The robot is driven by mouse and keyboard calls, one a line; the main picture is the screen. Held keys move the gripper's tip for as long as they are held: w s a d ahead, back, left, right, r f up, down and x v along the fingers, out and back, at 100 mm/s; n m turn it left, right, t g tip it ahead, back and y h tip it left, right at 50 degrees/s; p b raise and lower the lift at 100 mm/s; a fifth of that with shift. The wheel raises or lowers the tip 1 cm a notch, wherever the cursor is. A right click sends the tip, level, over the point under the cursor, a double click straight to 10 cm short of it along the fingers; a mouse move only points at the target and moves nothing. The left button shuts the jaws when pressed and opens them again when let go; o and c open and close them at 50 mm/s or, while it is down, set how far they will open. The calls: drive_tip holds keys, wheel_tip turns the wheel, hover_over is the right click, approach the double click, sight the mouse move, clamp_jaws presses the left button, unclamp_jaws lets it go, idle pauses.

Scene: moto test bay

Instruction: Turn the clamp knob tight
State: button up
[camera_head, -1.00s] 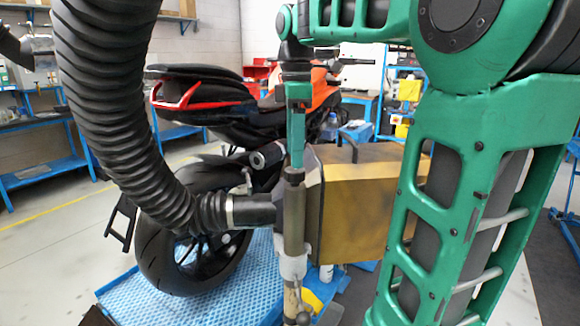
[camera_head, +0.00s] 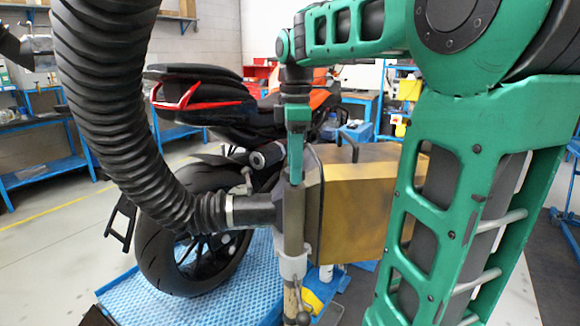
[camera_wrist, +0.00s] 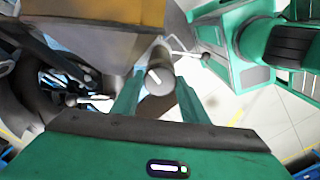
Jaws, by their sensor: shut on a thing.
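My gripper (camera_head: 295,172) points straight down over the upright grey metal post (camera_head: 293,222) in the head view. In the wrist view, the clamp knob (camera_wrist: 157,79) is a round, grey-brown end with a white line across its face. It sits between the two green fingers of my gripper (camera_wrist: 158,88), which are shut on it. The white line slants down to the right. In the head view the fingers hide most of the knob. A pale collar (camera_head: 292,266) sits lower on the post, and a lever with a dark ball end (camera_head: 303,318) is below it.
A yellow-brown box nozzle (camera_head: 365,200) stands right beside the post, joined to a thick black ribbed hose (camera_head: 115,110) on the left. A motorcycle (camera_head: 205,105) stands behind on a blue platform (camera_head: 190,290).

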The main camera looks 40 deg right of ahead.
drive_tip(key=shift+m, duration=0.3)
drive_tip(key=m, duration=1.5)
drive_tip(key=shift+m, duration=2.4)
drive_tip(key=o, duration=1.1)
drive_tip(key=shift+c, duration=0.2)
drive_tip(key=shift+r, duration=0.15)
